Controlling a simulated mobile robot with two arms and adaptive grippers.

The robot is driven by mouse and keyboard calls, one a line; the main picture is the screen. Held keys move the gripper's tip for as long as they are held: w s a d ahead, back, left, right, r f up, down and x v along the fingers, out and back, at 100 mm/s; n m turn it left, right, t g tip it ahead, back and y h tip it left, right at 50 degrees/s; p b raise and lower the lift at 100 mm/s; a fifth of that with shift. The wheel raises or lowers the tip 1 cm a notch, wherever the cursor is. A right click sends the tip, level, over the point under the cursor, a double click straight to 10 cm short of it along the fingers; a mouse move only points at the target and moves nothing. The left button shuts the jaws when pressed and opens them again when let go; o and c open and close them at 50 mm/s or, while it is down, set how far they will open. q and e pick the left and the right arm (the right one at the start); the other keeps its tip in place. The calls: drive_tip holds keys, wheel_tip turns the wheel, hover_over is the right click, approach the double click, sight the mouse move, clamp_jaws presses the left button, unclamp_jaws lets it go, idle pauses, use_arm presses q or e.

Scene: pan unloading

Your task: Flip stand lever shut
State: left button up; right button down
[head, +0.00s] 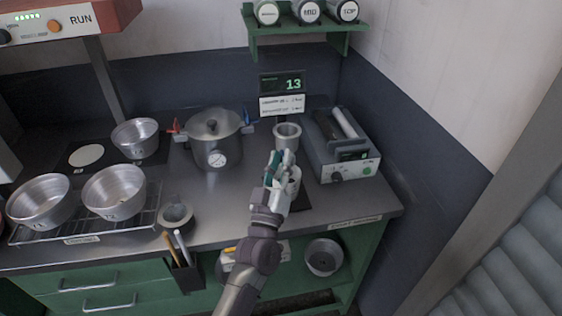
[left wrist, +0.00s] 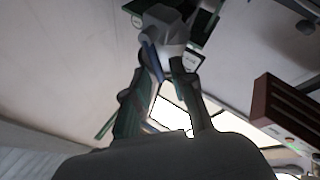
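The stand is mostly behind my left gripper (head: 280,160) in the head view. A metal cup (head: 287,134) shows just beyond the fingers, and a second round metal vessel (head: 295,181) shows partly beside the hand. The lever cannot be made out; the hand covers that area. My right gripper is not in view.
A lidded pot with a gauge (head: 217,152) stands left of the hand, and a grey device (head: 340,150) stands right. A display (head: 283,84) reads 13 behind. Metal bowls (head: 114,192) sit on a wire rack at left. Bare counter (head: 225,212) lies left of the forearm.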

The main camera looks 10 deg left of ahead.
use_arm(q)
drive_tip(key=shift+o, duration=0.2)
drive_tip(key=v, duration=1.2)
